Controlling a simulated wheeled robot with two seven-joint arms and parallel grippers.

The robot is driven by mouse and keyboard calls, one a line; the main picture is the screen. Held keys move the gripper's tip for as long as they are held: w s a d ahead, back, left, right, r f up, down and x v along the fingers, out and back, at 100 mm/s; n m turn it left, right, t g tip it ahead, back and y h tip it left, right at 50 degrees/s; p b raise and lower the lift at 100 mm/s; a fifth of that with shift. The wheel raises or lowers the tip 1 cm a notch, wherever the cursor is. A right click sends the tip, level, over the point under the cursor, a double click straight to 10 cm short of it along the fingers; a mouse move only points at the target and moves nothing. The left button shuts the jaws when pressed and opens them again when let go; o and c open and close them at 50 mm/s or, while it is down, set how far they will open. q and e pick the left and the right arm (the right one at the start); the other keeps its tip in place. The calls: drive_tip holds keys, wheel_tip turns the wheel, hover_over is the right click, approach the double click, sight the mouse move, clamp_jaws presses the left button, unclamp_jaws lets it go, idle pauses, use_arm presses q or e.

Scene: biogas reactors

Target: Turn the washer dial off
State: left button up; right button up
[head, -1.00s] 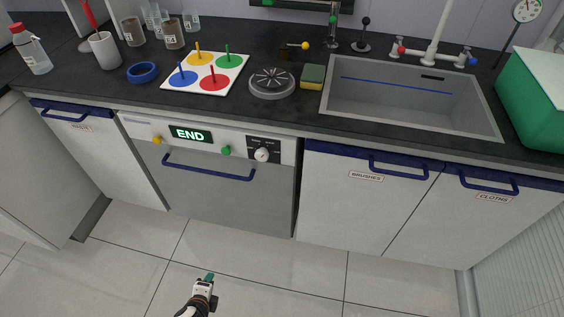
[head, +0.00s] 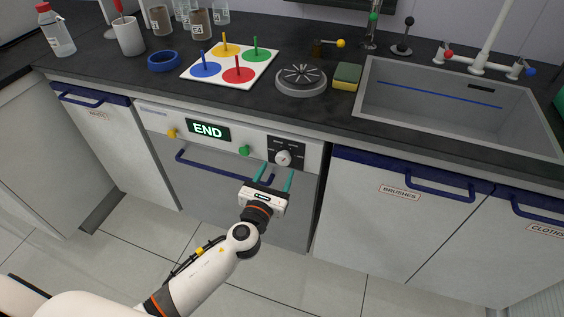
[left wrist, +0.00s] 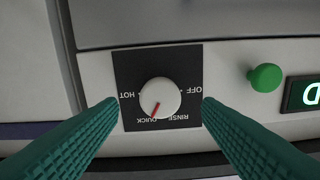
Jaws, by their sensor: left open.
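The washer dial (head: 283,158) is a round white knob on a black square panel at the right of the washer's front strip. In the left wrist view the dial (left wrist: 160,97) shows upside down, with labels HOT, QUICK, RINSE and OFF around it. Its red mark points down and left, toward QUICK. My left gripper (head: 275,172) is open, its two teal fingers pointing at the panel just below the dial in the head view. In the left wrist view the fingers lie on either side of the dial, apart from it. My right gripper is out of view.
The washer display (head: 208,130) reads END, with a green button (head: 244,150) and a yellow one (head: 171,133) beside it. The blue washer handle (head: 205,167) runs below, close to my gripper. The dark counter (head: 330,108) overhangs above.

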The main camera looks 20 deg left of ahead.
sight(282, 162)
use_arm(q)
drive_tip(key=shift+w+d, duration=0.1)
drive_tip(key=shift+w, duration=2.15)
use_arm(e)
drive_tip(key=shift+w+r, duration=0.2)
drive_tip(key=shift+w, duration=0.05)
use_arm(q)
drive_tip(key=shift+c, duration=0.2)
drive_tip(key=c, duration=1)
drive_tip(key=shift+o, duration=0.2)
